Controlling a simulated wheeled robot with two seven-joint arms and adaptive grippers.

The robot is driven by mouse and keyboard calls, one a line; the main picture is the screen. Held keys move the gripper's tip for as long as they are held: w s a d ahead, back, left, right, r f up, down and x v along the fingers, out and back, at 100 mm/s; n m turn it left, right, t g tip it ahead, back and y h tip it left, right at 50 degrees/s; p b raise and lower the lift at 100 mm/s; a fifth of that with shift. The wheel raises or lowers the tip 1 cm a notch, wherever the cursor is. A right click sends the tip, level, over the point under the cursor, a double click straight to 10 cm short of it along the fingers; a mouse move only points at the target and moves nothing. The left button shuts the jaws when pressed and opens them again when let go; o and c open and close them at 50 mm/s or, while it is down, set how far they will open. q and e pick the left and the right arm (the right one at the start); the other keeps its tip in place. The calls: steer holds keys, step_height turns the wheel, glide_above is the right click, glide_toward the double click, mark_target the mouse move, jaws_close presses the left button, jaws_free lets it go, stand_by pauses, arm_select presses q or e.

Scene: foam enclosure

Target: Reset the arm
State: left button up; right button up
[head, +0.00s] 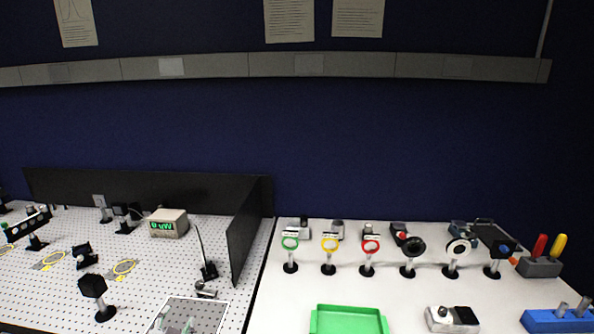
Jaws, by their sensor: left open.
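My left gripper (174,326) shows only at the bottom edge of the head view, where two pale fingertips stand apart with nothing visible between them. It is in front of a grey rectangular plate (206,312) on the perforated board (150,272). The rest of my left arm is out of the frame. My right gripper and arm are not in view.
On the white table, several post-mounted optics (368,251) stand behind a green tray (348,321). A blue block (556,320) is at right.

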arm_select(q)
steer(key=s+d+f+n+g+h, duration=0.1)
steer(key=s+d+f+g+h, duration=0.1)
steer(key=s+d+f+g, duration=0.45)
steer(key=s+d+f+n+g+h, duration=0.1)
steer(key=s+d+f+g+h, duration=0.15)
steer(key=s+f, duration=0.55)
steer(key=s+a+f+g, duration=0.1)
steer(key=s+f, duration=0.1)
steer(key=f, duration=1.3)
steer(key=s+f, duration=0.2)
steer(key=f, duration=1.4)
steer(key=s+a+f, duration=0.2)
steer(key=s+f, duration=0.8)
steer(key=s, duration=0.1)
steer(key=s+a+f+g, duration=0.1)
steer(key=s+a+f, duration=0.1)
steer(key=s+f, duration=0.8)
steer(key=shift+s+g+y, duration=0.3)
steer(key=shift+s+y, duration=0.15)
steer(key=shift+s, duration=0.5)
steer(key=shift+w, duration=0.15)
